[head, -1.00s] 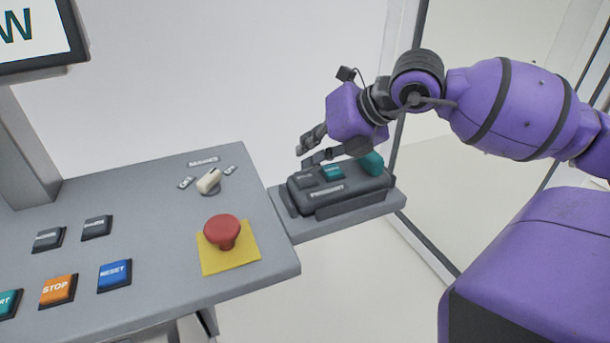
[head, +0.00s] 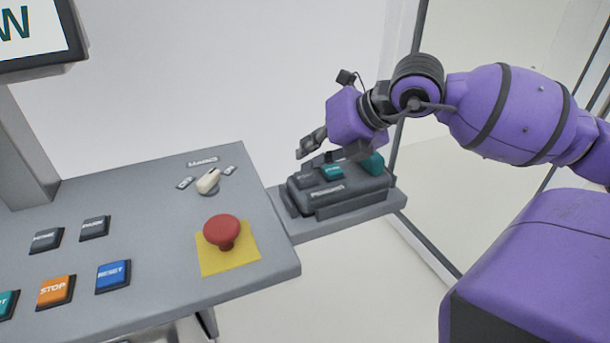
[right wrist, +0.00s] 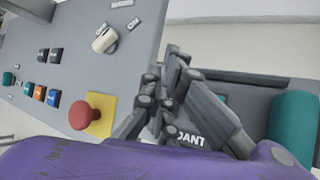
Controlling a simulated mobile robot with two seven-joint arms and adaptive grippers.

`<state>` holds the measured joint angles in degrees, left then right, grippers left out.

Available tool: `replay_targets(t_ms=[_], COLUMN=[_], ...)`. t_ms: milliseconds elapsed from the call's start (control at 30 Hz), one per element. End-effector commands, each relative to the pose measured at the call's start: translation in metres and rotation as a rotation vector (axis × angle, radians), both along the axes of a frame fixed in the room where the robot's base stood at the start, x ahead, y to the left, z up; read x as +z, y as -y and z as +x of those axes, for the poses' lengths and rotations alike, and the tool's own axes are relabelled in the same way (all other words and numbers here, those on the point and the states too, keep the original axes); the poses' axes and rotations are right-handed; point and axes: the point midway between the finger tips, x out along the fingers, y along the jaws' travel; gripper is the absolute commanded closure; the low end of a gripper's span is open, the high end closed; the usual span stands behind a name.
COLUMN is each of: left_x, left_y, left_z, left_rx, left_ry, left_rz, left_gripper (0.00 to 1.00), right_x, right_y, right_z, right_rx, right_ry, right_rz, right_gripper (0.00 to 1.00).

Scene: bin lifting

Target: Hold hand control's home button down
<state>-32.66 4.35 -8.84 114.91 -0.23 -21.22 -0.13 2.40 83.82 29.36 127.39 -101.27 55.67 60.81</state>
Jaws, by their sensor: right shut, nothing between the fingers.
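The hand control (head: 345,203), a dark pendant with a label on its front, lies in a cradle on the side shelf. It has a dark button (head: 305,179) at left, a teal button (head: 332,173) beside it and a teal part (head: 373,163) at the right end. The button lettering is too small to read. My right gripper (head: 304,158) is shut and empty, just above the pendant's left buttons. I cannot tell whether it touches them. In the right wrist view the fingers (right wrist: 172,62) meet and hide most of the pendant (right wrist: 190,136). My left gripper is out of view.
The grey console (head: 150,215) stands left of the shelf (head: 393,202). It carries a red emergency knob (head: 222,231) on a yellow plate, a white selector switch (head: 208,181) and several push buttons. A screen (head: 35,35) stands at upper left. A framed clear panel (head: 405,140) is behind my arm.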

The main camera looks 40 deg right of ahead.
Motion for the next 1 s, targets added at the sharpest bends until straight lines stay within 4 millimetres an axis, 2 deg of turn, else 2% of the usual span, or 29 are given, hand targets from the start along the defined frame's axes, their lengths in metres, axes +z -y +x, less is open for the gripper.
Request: replay_targets(t_ms=[1000], left_x=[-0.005], left_y=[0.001], left_z=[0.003], left_rx=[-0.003], left_ry=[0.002], left_rz=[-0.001], left_gripper=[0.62], right_x=[-0.011], right_y=[0.000], right_z=[0.000], right_rx=[0.000], right_ry=[-0.001], right_rz=[-0.001], right_gripper=[1.00])
